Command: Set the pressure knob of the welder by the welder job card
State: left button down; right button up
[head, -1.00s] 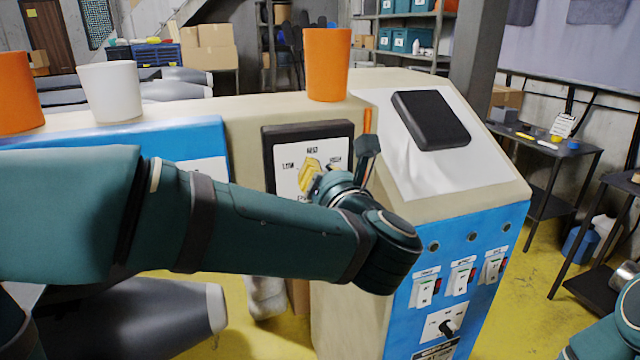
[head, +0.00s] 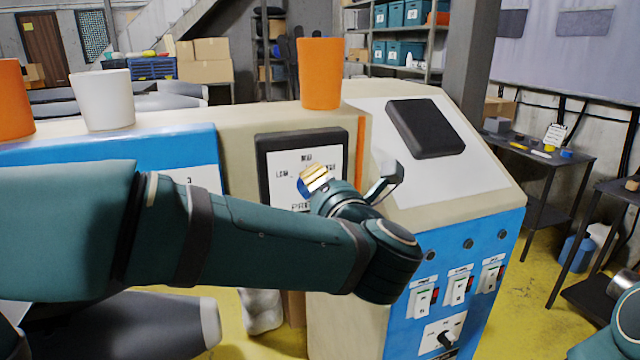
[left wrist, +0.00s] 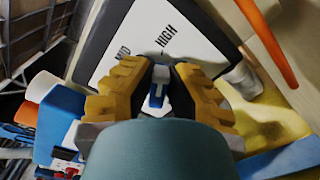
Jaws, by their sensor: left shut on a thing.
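The pressure dial panel (head: 268,163) is a white plate in a dark frame on the welder's front, with LOW, MID and HIGH labels. My left gripper (head: 314,177) is at the plate, its yellow fingers around the blue knob (head: 302,187). In the left wrist view the fingers (left wrist: 160,90) are shut on the knob (left wrist: 157,93). Its pale bar points up, roughly towards HIGH; the exact setting is partly hidden. A clipboard with a white card (head: 556,134) stands on the right table; its writing is too small to read. My right gripper is out of view.
The cream and blue welder (head: 345,100) carries an orange cup (head: 320,74), a white cup (head: 102,100) and a dark screen (head: 426,128). A dark table (head: 535,160) stands right.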

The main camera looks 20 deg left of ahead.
pick_arm(q)
jog(key=shift+a, duration=0.2)
jog(key=c, duration=1)
grip_release()
jog(key=shift+o, duration=0.2)
jog(key=shift+w+a+f, duration=0.1)
jog(key=shift+w+a, duration=0.05)
jog(key=shift+s+d, duration=0.3)
jog(key=shift+d, duration=0.1)
jog(key=v, duration=1.1)
jog(key=shift+s, duration=0.1)
